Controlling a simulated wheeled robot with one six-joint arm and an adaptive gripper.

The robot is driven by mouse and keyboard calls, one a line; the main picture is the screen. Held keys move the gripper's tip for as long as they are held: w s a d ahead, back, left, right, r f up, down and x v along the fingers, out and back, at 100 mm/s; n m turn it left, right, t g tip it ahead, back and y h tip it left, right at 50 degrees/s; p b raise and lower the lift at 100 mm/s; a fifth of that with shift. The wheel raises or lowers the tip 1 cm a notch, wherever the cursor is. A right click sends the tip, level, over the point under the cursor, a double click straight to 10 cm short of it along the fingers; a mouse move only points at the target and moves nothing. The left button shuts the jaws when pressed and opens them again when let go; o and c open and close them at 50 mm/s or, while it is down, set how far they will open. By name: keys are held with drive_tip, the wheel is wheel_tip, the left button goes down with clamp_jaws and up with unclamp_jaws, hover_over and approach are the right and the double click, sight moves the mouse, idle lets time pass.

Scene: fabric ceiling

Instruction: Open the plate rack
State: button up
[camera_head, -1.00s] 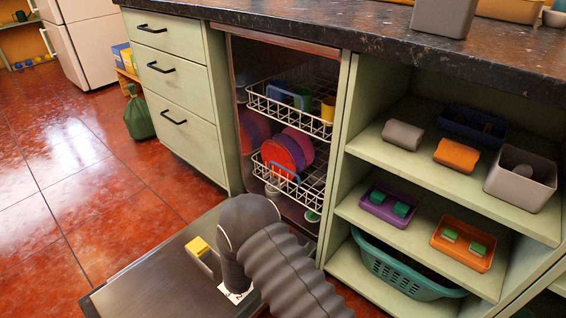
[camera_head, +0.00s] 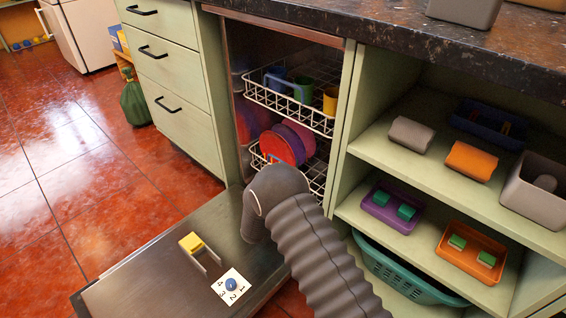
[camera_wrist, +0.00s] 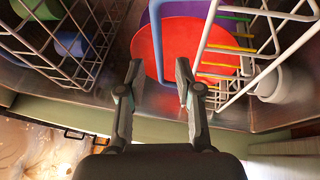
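The plate rack is the lower white wire rack (camera_head: 318,185) inside the open dishwasher, holding red and purple plates (camera_head: 277,148). My arm hides most of its front in the head view. The gripper is hidden in the head view.
The upper rack (camera_head: 290,106) with cups is above; it shows at the left in the wrist view (camera_wrist: 70,68). The dishwasher door (camera_head: 135,285) lies lowered below my arm. Drawers (camera_head: 165,60) stand left, open shelves (camera_head: 390,215) right. Floor at left is clear.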

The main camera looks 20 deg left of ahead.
drive_tip(key=shift+w+r, duration=0.25)
drive_tip(key=shift+w, duration=0.95)
drive_tip(key=shift+w+r, duration=0.2)
drive_tip(key=shift+w, duration=1)
clamp_jaws()
